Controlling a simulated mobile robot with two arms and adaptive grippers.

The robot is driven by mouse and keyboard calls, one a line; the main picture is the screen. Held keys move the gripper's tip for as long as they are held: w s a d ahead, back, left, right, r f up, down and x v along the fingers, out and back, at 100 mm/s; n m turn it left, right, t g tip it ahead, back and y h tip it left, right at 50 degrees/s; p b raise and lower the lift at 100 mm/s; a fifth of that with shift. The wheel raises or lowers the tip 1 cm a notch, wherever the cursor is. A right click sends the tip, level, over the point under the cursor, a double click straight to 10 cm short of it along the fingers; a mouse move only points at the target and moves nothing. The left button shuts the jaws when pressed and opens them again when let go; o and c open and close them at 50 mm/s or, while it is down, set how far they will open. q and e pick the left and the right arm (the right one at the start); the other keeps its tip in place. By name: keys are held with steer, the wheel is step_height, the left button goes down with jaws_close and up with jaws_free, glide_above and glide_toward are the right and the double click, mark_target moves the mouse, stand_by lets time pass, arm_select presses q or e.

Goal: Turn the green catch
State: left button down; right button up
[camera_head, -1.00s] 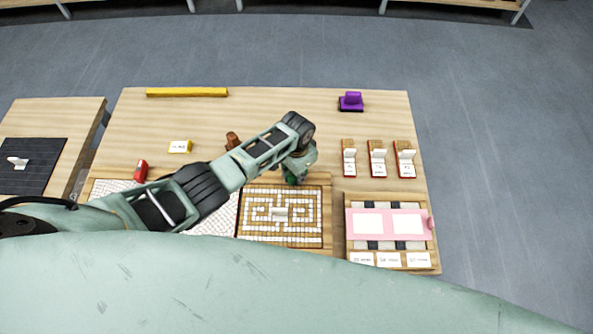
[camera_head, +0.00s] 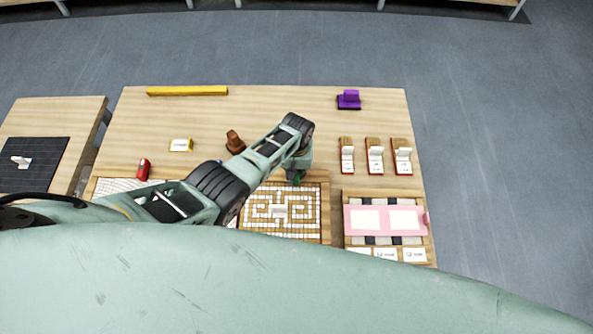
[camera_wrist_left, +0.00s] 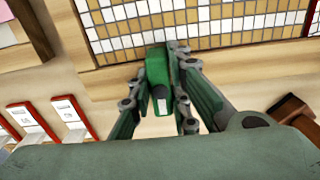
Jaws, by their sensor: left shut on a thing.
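The green catch (camera_wrist_left: 158,75) sits at the edge of the mosaic panel (camera_wrist_left: 215,50), which has white and tan tiles in a wooden frame. In the head view the catch (camera_head: 297,180) shows only as a small green bit at the panel's far edge, partly hidden by my arm. My left gripper (camera_wrist_left: 160,97) is shut on the catch, with one finger on each side of it. The panel (camera_head: 280,210) also shows in the head view, with a white piece near its middle. My right gripper is in neither view.
A brown block (camera_head: 235,143) stands left of my arm. A pink frame (camera_head: 386,220) lies at the front right. A purple object (camera_head: 349,99) and a yellow bar (camera_head: 187,91) are at the back. The table's back middle is clear.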

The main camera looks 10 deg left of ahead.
arm_select(q)
steer(key=shift+n, duration=0.4)
steer(key=c, duration=1.6)
jaws_free()
steer(key=shift+c, duration=0.2)
step_height(320, 180, up, 12)
